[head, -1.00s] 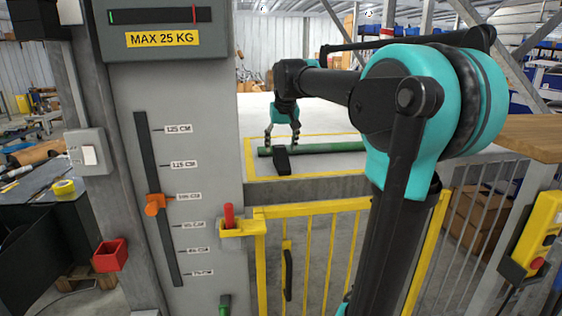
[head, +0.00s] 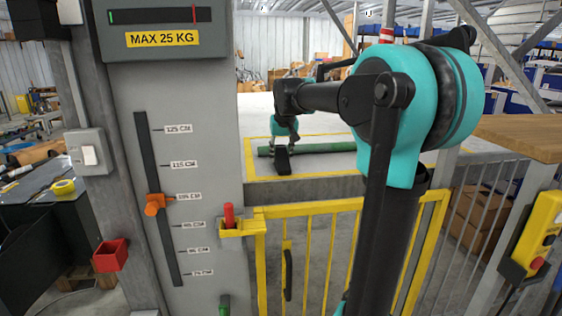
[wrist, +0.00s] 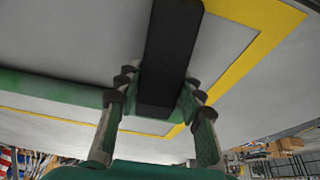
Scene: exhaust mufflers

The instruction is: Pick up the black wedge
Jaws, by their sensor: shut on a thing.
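The black wedge (head: 283,160) stands at the front of the raised grey platform, against a long green tube (head: 325,148). In the wrist view the black wedge (wrist: 168,55) runs between the two fingers of my gripper (wrist: 160,95). The fingers are shut on its near end, one on each side. In the head view my gripper (head: 283,140) is small and sits right at the wedge, partly hiding its far end. The green tube (wrist: 50,88) passes behind the fingers in the wrist view. Whether the wedge touches the platform I cannot tell.
A yellow line (head: 340,174) borders the platform area. A yellow gate (head: 330,209) stands in front of it. A grey column with a height scale (head: 158,200) stands at the left. A wooden top (head: 520,133) is at the right.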

